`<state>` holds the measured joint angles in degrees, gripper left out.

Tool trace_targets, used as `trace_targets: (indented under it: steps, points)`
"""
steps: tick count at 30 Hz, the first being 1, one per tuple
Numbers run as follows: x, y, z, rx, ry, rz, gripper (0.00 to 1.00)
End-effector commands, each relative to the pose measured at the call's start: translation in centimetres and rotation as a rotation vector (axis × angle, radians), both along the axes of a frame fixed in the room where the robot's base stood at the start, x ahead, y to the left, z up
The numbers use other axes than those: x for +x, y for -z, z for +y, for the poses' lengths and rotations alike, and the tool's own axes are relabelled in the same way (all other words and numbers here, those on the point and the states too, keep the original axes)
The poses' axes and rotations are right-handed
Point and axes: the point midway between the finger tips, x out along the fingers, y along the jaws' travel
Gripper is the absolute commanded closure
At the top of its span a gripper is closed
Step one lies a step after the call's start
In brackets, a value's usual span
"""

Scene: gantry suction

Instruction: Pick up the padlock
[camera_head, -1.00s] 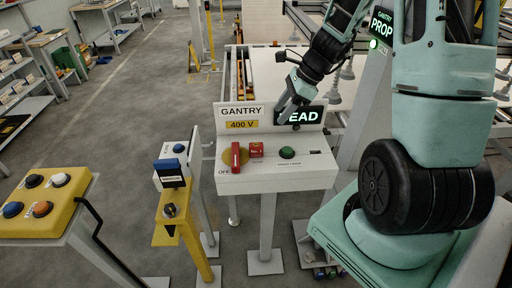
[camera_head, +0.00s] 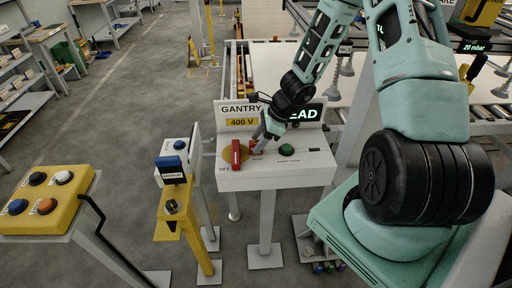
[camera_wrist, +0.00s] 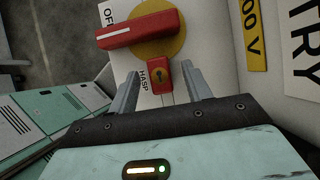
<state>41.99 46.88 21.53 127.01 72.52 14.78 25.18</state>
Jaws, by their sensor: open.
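The red padlock (camera_wrist: 160,77) with a dark keyhole lies on the white top of the gantry control box, on the part marked HASP. In the wrist view it sits between the tips of my open gripper (camera_wrist: 159,82), a finger on each side. I cannot tell whether the fingers touch it.
A green button (camera_head: 286,151) is on the box top, right of my gripper. The GANTRY 400 V panel (camera_head: 240,115) rises behind. A yellow post with a blue-topped block (camera_head: 170,166) and a yellow button console (camera_head: 45,198) stand to the left.

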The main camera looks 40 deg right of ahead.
Motion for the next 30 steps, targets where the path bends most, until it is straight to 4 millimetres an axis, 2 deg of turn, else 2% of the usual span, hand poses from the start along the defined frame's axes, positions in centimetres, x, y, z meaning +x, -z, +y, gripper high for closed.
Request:
trace_targets:
  steps: [4,12,13,15,18,30]
  points:
    - [0.42,1.30,0.60,0.001,0.000,-0.001,0.51]
    - [0.48,1.45,0.67,-0.001,0.000,-0.001,0.51]
    - [0.48,1.45,0.68,-0.001,0.000,-0.001,0.56]
    - [0.48,1.45,0.68,0.000,-0.001,0.000,0.76]
    - [0.48,1.44,0.67,0.000,-0.001,0.000,1.00]
    - [0.52,0.90,0.69,-0.002,-0.002,-0.003,1.00]
